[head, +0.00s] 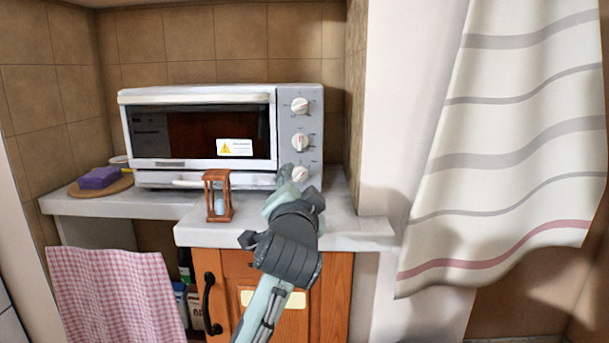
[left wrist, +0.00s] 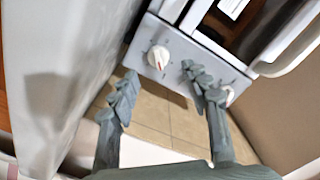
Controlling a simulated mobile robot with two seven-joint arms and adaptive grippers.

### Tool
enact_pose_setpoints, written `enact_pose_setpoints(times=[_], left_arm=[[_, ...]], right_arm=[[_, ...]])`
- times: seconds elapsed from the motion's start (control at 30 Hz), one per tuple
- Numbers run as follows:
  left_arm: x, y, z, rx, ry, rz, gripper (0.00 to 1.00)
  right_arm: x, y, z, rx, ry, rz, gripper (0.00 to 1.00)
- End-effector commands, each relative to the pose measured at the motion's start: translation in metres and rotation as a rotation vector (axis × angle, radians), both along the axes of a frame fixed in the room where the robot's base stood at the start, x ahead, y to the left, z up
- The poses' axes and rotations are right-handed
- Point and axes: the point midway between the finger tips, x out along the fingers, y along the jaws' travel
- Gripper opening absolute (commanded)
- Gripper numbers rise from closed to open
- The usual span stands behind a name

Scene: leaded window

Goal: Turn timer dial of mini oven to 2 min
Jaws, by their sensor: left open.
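The white mini oven (head: 200,97) stands on the counter with its door shut. Its grey right-hand panel has a top dial (head: 300,105), a middle dial (head: 300,143) and a bottom dial (head: 299,174), all white. My left gripper (head: 292,186) is in front of the panel's lower end, close to the bottom dial and partly covering it. In the left wrist view the gripper (left wrist: 158,75) is open and empty. Time markings are too small to read. My right gripper is out of view.
A wooden hourglass (head: 217,196) stands on the counter left of my gripper. A purple sponge (head: 99,177) lies on a round board at the left. A wall and striped curtain (head: 510,140) are at right. A wooden cabinet (head: 335,285) is below the counter.

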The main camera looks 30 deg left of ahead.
Motion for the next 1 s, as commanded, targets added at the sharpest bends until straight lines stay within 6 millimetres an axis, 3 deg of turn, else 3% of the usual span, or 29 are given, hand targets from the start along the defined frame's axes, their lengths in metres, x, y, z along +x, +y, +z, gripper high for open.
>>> enact_pose_setpoints(times=[0.3,0.63,1.0], left_arm=[[0.036,0.022,0.0,0.0,0.0,0.0,0.47],[0.04,0.024,0.0,-0.001,0.0,-0.001,0.47],[0.04,0.024,0.0,-0.001,0.0,-0.001,0.03]], right_arm=[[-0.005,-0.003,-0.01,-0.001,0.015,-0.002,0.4],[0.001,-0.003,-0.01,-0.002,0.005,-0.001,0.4],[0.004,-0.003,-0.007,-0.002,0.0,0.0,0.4]])
